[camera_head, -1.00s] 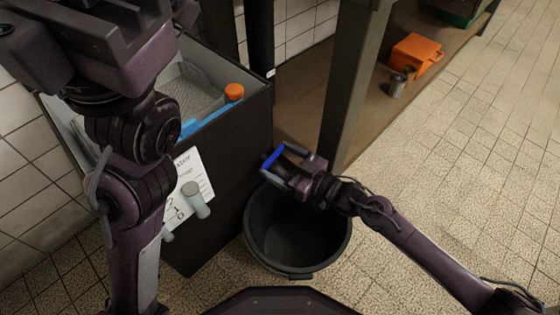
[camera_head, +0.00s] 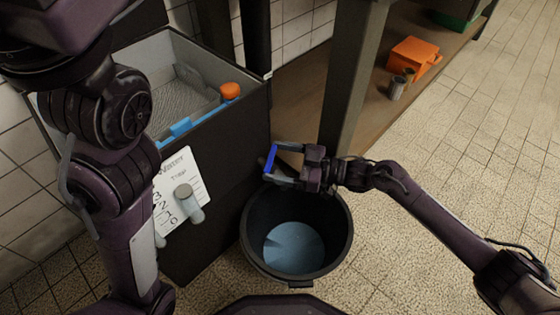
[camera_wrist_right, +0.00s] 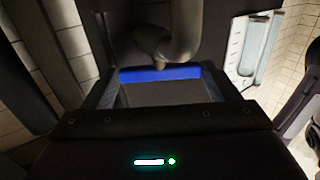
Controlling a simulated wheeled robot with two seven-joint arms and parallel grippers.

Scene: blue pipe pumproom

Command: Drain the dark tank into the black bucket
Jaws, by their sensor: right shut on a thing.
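The dark tank (camera_head: 222,190) stands at the left in the head view, its top open, with a marked white sheet (camera_head: 181,192) on its front. The black bucket (camera_head: 255,250) stands on the floor against it, with pale blue liquid (camera_head: 294,247) in its bottom. My right gripper (camera_head: 270,162) is above the bucket's back rim beside the tank's side. It is shut on a blue bar-shaped handle (camera_head: 272,157). In the right wrist view the blue handle (camera_wrist_right: 160,73) spans between the fingers, below a curved grey pipe (camera_wrist_right: 172,40). My left gripper is out of view.
An orange cap (camera_head: 230,90) and a blue bar (camera_head: 182,126) are at the tank's top. A thick post (camera_head: 350,80) stands behind my right gripper. A wooden shelf (camera_head: 300,88) holds an orange box (camera_head: 412,55) and small cans. The tiled floor at right is clear.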

